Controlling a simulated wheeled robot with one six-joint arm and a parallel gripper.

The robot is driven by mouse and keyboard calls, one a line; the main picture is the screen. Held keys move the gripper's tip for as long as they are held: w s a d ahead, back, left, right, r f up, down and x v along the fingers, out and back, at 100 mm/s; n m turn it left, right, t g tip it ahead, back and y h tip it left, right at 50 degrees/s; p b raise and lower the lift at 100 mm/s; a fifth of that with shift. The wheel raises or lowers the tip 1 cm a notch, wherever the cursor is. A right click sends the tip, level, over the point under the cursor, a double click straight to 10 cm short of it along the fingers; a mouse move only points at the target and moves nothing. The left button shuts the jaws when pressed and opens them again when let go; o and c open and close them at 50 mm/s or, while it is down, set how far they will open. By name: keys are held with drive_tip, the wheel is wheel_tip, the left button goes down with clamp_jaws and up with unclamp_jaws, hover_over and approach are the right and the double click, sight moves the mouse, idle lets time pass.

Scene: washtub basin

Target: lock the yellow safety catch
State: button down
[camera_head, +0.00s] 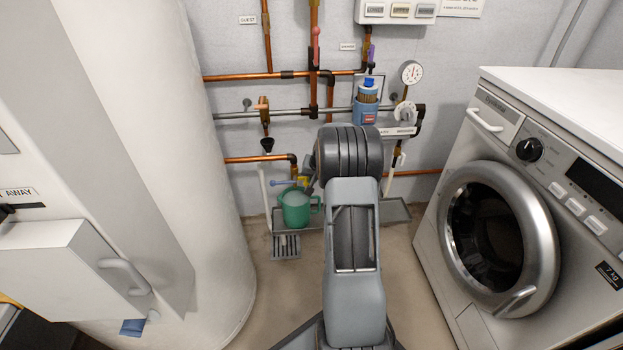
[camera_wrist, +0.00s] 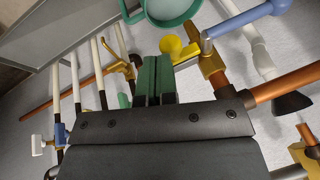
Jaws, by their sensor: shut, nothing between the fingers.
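The yellow safety catch shows in the wrist view as a yellow round knob (camera_wrist: 171,46) on a short yellow piece, beside a brass valve on a copper pipe. A blue lever (camera_wrist: 240,20) with a round end runs from the valve to the upper right. In the head view the catch (camera_head: 303,181) is small, just above the green jug. My gripper (camera_wrist: 153,78) has green fingertips that are shut and empty. The fingertips sit just below and left of the yellow knob; whether they touch it I cannot tell. In the head view my arm hides most of the gripper.
A green jug (camera_head: 296,208) stands below the valve, close to my gripper. A white boiler-like cylinder (camera_head: 215,190) is left, a washing machine (camera_head: 440,245) right.

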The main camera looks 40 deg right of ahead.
drive_tip(key=d+p+v, duration=0.1)
drive_tip(key=p+v, duration=0.3)
drive_tip(key=v, duration=0.8)
drive_tip(key=shift+s+d+r+p, duration=0.2)
drive_tip(key=shift+s+d+p, duration=0.15)
drive_tip(key=shift+s+d, duration=0.05)
